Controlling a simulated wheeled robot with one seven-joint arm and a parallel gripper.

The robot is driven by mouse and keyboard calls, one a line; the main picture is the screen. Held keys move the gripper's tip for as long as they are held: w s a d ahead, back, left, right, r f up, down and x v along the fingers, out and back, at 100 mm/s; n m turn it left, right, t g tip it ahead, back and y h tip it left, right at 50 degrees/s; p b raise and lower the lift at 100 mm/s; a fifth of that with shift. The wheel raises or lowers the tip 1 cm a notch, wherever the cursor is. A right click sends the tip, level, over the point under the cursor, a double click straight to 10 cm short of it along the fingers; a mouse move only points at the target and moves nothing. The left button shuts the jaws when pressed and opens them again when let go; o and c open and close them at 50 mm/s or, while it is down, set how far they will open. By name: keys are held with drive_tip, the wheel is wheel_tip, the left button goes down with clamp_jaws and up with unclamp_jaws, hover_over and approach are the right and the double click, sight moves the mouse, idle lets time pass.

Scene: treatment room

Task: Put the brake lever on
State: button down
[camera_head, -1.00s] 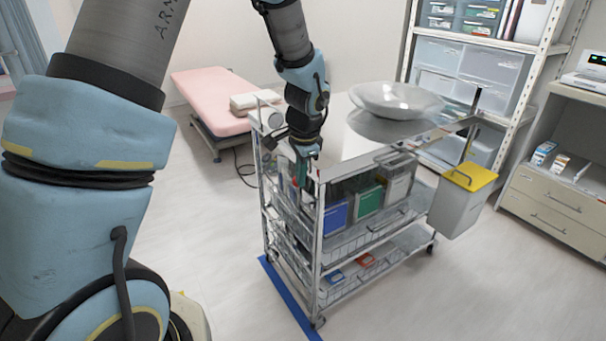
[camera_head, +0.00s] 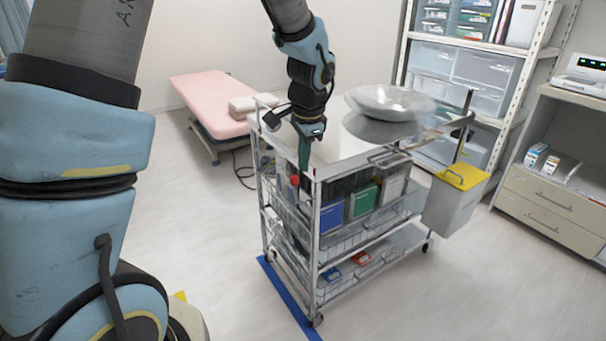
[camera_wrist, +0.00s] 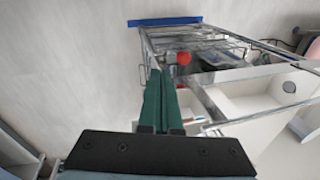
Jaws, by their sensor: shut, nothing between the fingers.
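The brake lever's red ball knob (camera_head: 295,180) shows at the near left end of the metal trolley (camera_head: 318,238), just below its top frame. It also shows in the wrist view (camera_wrist: 184,58), beyond the fingertips and a little right of them. The lever's arm is too small to make out. My gripper (camera_head: 304,168) points down at that end of the trolley, its green fingers just above the knob in the picture. In the wrist view the fingers (camera_wrist: 162,75) are together and empty. I cannot tell whether they touch the knob.
A large metal bowl (camera_head: 390,101) sits on the trolley top. A bin with a yellow lid (camera_head: 462,177) hangs at its right end. A blue floor strip (camera_head: 288,300) runs along its left end. A pink bed (camera_head: 208,95) stands behind. Open floor lies in front.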

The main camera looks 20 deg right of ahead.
drive_tip(key=shift+w+v, duration=0.15)
drive_tip(key=shift+v, duration=1)
drive_tip(key=shift+w+v, duration=0.15)
drive_tip(key=shift+v, duration=1)
